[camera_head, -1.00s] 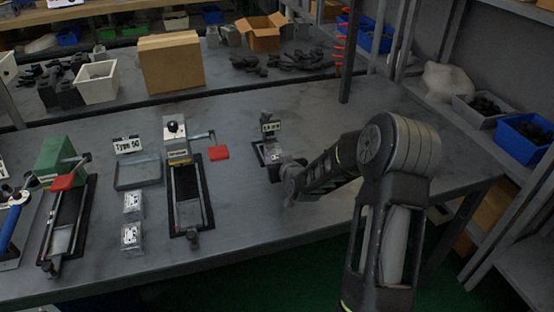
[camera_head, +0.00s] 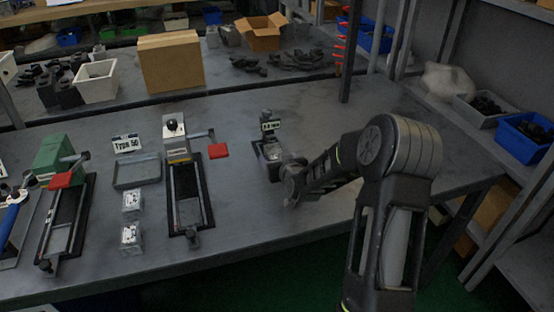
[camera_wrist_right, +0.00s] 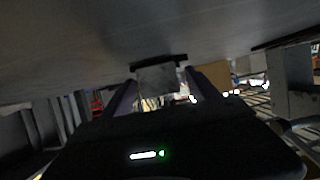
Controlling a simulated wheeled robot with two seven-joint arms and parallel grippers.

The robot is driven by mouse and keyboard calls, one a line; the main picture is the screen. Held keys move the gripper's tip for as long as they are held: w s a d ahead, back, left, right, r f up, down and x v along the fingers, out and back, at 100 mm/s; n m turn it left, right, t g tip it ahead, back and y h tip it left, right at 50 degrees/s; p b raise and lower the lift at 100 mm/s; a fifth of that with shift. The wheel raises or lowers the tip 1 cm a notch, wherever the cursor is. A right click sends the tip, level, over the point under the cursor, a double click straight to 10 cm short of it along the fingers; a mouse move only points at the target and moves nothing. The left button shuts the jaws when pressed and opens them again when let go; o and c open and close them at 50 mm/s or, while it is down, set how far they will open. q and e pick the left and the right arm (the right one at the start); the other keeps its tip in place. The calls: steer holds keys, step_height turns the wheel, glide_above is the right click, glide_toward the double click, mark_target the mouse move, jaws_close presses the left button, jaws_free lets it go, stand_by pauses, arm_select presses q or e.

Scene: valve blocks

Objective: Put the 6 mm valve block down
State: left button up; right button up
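My right gripper (camera_head: 281,163) reaches in from the right to a small dark stand with a "mm" label (camera_head: 271,126). The 6 mm valve block (camera_head: 270,150) shows as a small grey shape at the stand's base, partly hidden by my gripper. In the right wrist view, the grey block (camera_wrist_right: 158,79) sits between the two dark fingers of my right gripper (camera_wrist_right: 161,80), which appear closed on its sides. A dark bar lies just beyond it. Whether the block touches the stand is unclear.
Two silver blocks (camera_head: 131,236) lie below a grey tray (camera_head: 136,173) with a "Type 50" sign. A fixture with a red-tipped lever (camera_head: 218,151) stands left of my gripper. A green fixture (camera_head: 52,157) is farther left. The table right of my gripper is bare.

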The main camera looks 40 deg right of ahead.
steer(key=shift+f, duration=0.1)
steer(key=b+v, duration=0.1)
steer(key=v, duration=0.6)
steer(key=shift+s+a+r, duration=0.15)
steer(key=shift+s+r, duration=0.05)
steer(key=shift+s, duration=0.15)
stand_by(0.4)
